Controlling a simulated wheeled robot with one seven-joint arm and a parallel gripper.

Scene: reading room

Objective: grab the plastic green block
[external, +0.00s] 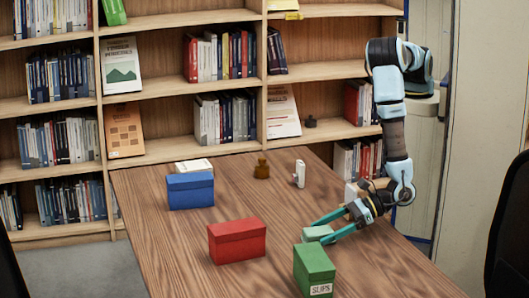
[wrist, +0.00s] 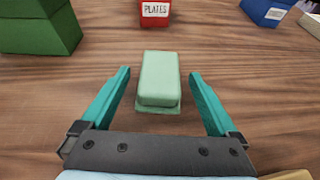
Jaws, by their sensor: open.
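The light green block (external: 316,232) lies on the wooden table near its right side, behind a darker green box. In the wrist view the pale green block (wrist: 158,80) lies straight ahead, with a slightly wider lower edge. My gripper (external: 322,230) is low over the table with its two teal fingers apart. In the wrist view my gripper (wrist: 160,78) has one finger on each side of the block, with gaps left and right. The fingers do not appear to touch it.
A green box (external: 315,270) labelled SLIPS stands close in front of the block. A red box (external: 237,240) and a blue box (external: 190,190) stand further left. A brown stamp-like object (external: 262,168) and a white object (external: 299,174) stand at the back. Bookshelves line the wall.

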